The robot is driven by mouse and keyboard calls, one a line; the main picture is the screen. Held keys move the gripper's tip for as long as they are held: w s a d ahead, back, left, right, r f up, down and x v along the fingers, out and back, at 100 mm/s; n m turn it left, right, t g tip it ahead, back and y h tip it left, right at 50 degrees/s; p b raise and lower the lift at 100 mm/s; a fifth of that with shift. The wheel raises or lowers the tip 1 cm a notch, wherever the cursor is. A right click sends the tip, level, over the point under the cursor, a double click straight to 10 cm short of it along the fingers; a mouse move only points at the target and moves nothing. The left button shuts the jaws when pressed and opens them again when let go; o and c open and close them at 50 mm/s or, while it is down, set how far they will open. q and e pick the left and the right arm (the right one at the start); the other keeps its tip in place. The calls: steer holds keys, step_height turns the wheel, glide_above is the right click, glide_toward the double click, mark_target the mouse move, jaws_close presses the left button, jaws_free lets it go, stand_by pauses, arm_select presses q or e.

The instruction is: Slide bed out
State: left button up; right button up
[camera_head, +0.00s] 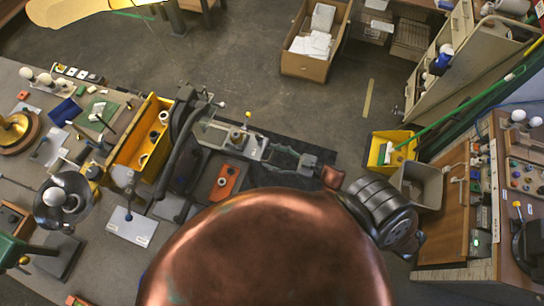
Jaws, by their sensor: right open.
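My right gripper (271,153) reaches in from the right, with its two fingers apart and pointing left. Its tips are at the right end of a grey metal bed (220,133), which has a yellow-topped knob (247,126) near that end. I cannot tell whether the fingers touch the bed. The bed extends left toward a dark curved machine arm (181,128), which hides its left end. No left gripper shows.
A large copper-coloured rounded surface fills the bottom middle and hides part of the bench. A yellow tray (128,139), an orange part (225,182) and several lamp parts crowd the left bench. A yellow bin (376,150) stands right. Open floor lies behind the bed.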

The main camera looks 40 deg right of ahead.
steer(key=v, duration=1.2)
steer(key=s+d+f+m+g+h+b, duration=0.1)
steer(key=s+d+f+m+g+h, duration=0.15)
steer(key=f, duration=0.85)
steer(key=s+d+f+m+g+h+b, duration=0.15)
steer(key=f+h, duration=0.25)
steer(key=f, duration=0.7)
steer(key=s+d+f+m+g+h+b, duration=0.1)
steer(key=d+f+h, duration=0.2)
steer(key=f, duration=0.9)
steer(key=s+a+f+g+b, duration=0.1)
steer(key=s+a+f+g, duration=0.3)
steer(key=s+f, duration=0.5)
steer(key=s+a+f+g+h, duration=0.1)
steer(key=s+a+f+g, duration=0.3)
steer(key=s+f, duration=0.5)
steer(key=s+a, duration=0.1)
steer(key=s, duration=0.2)
steer(key=shift+m+g+b, duration=0.3)
steer(key=shift+g+b, duration=0.1)
